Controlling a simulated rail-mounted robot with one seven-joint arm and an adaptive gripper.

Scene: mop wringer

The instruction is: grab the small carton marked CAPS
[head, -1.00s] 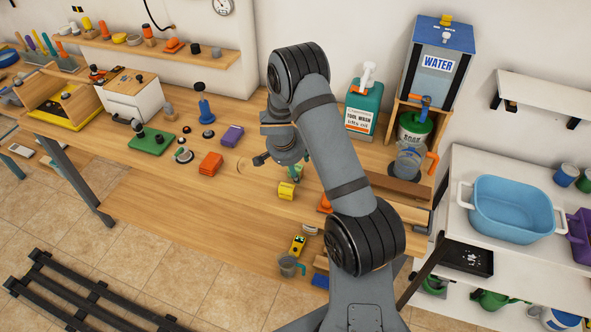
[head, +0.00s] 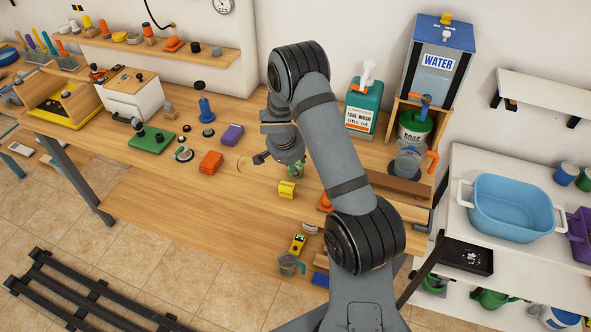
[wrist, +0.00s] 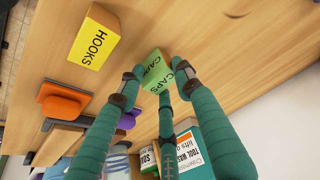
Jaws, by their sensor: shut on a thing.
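The small green carton marked CAPS (wrist: 158,80) sits between the teal fingers of my gripper (wrist: 160,72) in the wrist view. The fingers are closed on its sides, and its lettered faces show between them. In the head view my arm hides most of the gripper and carton over the right half of the workbench. I cannot tell whether the carton touches the bench. A yellow carton marked HOOKS (wrist: 95,38) stands apart from it; it also shows in the head view (head: 287,190).
A green tool wash jug (head: 362,108) and the water dispenser (head: 435,62) stand at the back right. A grey cup (head: 288,265) is near the front edge.

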